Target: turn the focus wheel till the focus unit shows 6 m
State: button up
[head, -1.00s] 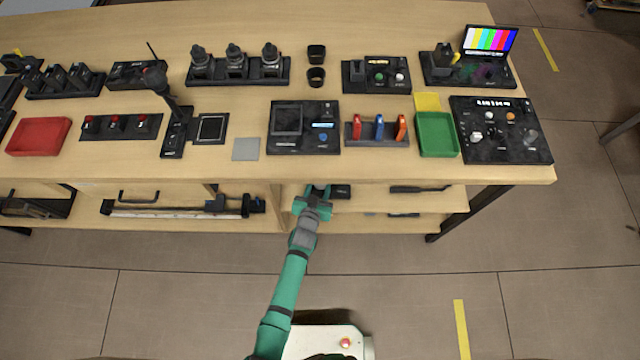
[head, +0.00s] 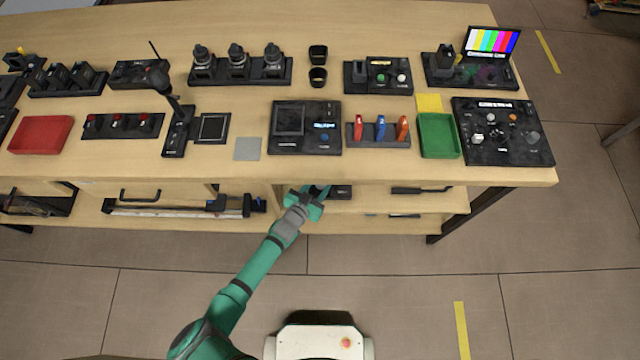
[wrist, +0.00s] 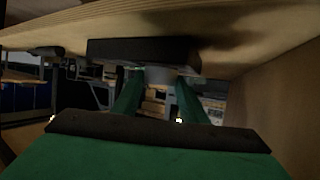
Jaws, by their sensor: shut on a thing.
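My gripper (head: 320,190) reaches in below the table's front edge, at the shelf opening. In the wrist view its two green fingers (wrist: 157,88) are on either side of a pale grey round wheel (wrist: 160,76), shut on it. The wheel sticks out from a dark box (wrist: 140,50) close under a wooden surface. I take this to be the focus wheel; its markings are not visible. Part of the dark box shows in the head view (head: 341,192). A black unit with a screen and a small lit display (head: 305,128) stands on the table above; its reading is too small to tell.
The table's front edge (head: 230,181) is just above my gripper. A wooden panel (wrist: 275,95) rises at the right in the wrist view. A slider rail (head: 180,209) lies on the shelf to the left. The green tray (head: 438,154) is on the table.

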jog(key=shift+a+f+m+g+h, duration=0.15)
jog(key=shift+a+m+g+h, duration=0.1)
jog(key=shift+m+g+h, duration=0.45)
dwell(0.4)
jog(key=o, duration=1)
jog(key=shift+o, duration=0.2)
jog(key=shift+r, duration=0.4)
notch_tip(320, 180, up, 2)
jog(key=shift+r, duration=0.1)
jog(key=s+r, duration=1)
jog(key=s, duration=0.4)
jog(key=shift+d, duration=0.15)
